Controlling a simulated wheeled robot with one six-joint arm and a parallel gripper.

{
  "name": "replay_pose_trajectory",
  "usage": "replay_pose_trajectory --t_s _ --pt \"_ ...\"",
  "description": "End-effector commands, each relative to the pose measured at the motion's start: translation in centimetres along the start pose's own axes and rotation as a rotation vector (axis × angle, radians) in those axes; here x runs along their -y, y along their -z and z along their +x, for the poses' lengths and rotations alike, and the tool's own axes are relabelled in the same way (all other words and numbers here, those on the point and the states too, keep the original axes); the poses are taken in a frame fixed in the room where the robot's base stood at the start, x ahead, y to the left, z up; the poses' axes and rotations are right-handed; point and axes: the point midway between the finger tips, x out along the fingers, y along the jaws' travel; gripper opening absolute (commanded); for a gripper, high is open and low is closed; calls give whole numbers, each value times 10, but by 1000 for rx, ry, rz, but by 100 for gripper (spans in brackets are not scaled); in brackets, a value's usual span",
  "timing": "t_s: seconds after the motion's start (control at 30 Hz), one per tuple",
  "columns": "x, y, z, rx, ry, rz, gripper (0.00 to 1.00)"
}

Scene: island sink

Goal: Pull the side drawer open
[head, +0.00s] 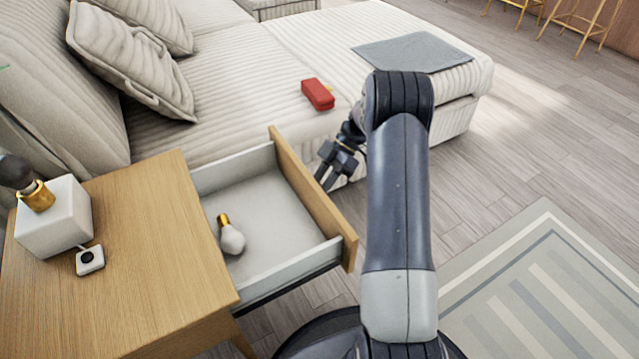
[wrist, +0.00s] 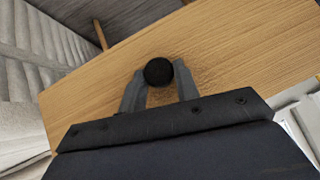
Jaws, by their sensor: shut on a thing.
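The side drawer (head: 308,194) of the wooden side table is pulled well out, with its light inside showing. A white light bulb (head: 231,236) with a gold base lies in it. In the wrist view the drawer's wooden front (wrist: 225,50) fills much of the picture, with a round black knob (wrist: 158,71) on it. My gripper (wrist: 159,82) is shut on the knob, one finger on each side. In the head view my gripper (head: 328,172) is at the outer side of the drawer front, which partly hides the fingertips and hides the knob.
The side table (head: 150,245) holds a white lamp base (head: 54,215) and a small white device (head: 90,260). A beige sofa (head: 230,85) stands behind the drawer, with a red case (head: 318,94) and a grey cloth (head: 412,53) on it. Bare floor and a striped rug (head: 560,290) lie to the right.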

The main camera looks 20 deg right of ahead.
Motion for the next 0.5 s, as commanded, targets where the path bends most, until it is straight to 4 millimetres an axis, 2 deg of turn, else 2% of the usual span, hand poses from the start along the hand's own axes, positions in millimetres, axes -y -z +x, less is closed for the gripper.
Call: replay_pose_trajectory --t_s 0.13,0.17,0.4,0.5 --pt "0 1 -1 -1 -1 -1 0" --pt "0 1 -1 0 -1 -1 32" --pt "0 0 0 0 -1 -1 51" --pt "0 0 0 0 -1 -1 52"
